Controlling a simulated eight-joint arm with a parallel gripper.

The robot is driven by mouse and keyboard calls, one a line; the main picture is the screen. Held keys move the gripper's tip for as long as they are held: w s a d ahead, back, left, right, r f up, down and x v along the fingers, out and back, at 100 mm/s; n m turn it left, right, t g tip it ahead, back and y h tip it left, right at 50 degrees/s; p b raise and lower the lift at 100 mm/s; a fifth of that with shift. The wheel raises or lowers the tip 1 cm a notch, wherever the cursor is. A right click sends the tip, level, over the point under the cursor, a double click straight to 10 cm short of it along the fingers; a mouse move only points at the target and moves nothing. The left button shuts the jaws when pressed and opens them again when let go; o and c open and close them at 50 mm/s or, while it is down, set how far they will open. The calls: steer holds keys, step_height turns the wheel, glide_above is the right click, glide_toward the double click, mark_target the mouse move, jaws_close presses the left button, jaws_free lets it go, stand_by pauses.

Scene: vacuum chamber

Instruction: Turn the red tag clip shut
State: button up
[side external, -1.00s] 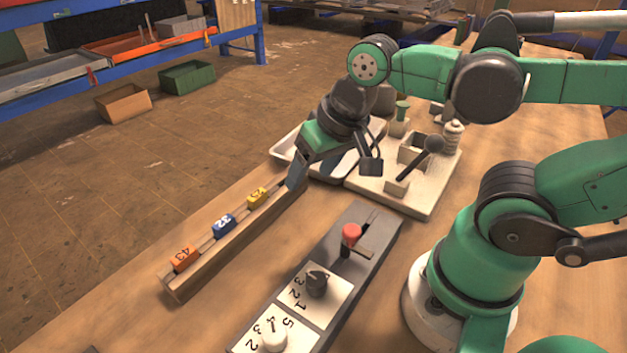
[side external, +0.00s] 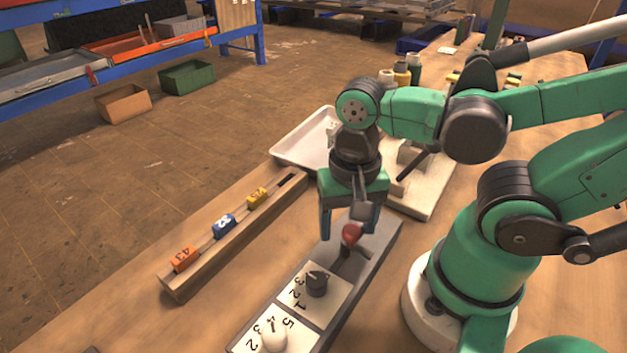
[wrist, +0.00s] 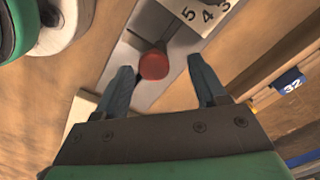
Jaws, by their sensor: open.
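A red knob (side external: 351,233) stands on a dark stem at the far end of a grey panel (side external: 385,240). It also shows in the wrist view (wrist: 153,65). My gripper (side external: 349,228) points down over that end of the panel. It is open, with one finger on each side of the red knob and gaps showing in the wrist view (wrist: 160,68). An orange-red tag (side external: 185,259) marked 43 sits at the near end of a wooden rail. I cannot tell which of these two is the red tag clip.
A blue tag (side external: 223,225) and a yellow tag (side external: 257,197) share the rail (side external: 230,245). A black dial (side external: 317,283) and a white knob (side external: 274,340) sit nearer on the panel. A white tray (side external: 290,151) and a pale board (side external: 425,205) lie behind my gripper.

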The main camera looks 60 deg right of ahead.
steer(key=shift+f, duration=0.1)
jaws_close()
stand_by(0.4)
steer(key=n, duration=0.4)
steer(key=shift+n, duration=0.4)
steer(key=n, duration=0.4)
steer(key=shift+n, duration=0.3)
steer(key=n, duration=0.4)
steer(key=shift+n, duration=0.3)
steer(key=shift+a+n, duration=0.1)
steer(key=shift+n, duration=1.9)
